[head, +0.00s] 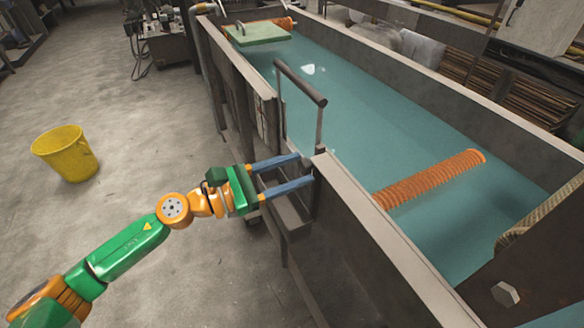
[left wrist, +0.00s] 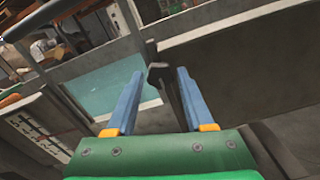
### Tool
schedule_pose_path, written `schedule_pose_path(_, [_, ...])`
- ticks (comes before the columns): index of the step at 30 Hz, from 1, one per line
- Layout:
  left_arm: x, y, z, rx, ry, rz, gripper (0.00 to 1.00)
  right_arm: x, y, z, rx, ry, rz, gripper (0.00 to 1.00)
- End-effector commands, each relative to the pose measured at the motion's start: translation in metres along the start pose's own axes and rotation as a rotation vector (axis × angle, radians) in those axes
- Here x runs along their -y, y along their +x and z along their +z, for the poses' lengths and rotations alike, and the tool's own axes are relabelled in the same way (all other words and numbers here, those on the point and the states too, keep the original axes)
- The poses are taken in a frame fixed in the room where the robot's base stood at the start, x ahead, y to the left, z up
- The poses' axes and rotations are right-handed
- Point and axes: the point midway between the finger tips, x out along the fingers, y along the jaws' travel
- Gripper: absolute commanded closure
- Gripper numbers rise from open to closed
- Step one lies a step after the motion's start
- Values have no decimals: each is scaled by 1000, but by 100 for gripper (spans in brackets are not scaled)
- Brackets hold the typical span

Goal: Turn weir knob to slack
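My left gripper (head: 305,168) is at the near wall of the water tank, with its two blue fingers spread apart. In the left wrist view, a dark knob-like piece (left wrist: 157,72) on a slanting dark bar shows between the fingers (left wrist: 160,73). I take it for the weir knob. Gaps show on both sides of it, and I cannot tell whether either finger touches it. In the head view it is a small dark shape (head: 306,162) by the fingertips, partly hidden. Its turn setting cannot be read. My right gripper is not in view.
The tank (head: 400,262) holds greenish water with an orange ribbed tube (head: 435,178). A dark handrail (head: 301,84) stands just beyond my gripper. A marked scale plate (left wrist: 38,128) is on the left. A yellow bucket (head: 66,154) stands on open floor.

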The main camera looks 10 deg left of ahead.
Motion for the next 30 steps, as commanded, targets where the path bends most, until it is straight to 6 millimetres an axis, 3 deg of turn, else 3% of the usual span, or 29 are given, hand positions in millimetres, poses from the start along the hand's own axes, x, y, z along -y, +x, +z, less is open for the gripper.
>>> schedule_pose_path(1, [0,0,0,0,0,0,64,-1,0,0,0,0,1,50])
schedule_pose_path(5, [0,0,0,0,0,0,99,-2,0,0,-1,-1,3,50])
schedule_pose_path(17, [0,0,1,-1,-75,0,100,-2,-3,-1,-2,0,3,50])
schedule_pose_path(30, [-1,0,1,-1,-394,0,100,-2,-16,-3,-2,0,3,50])
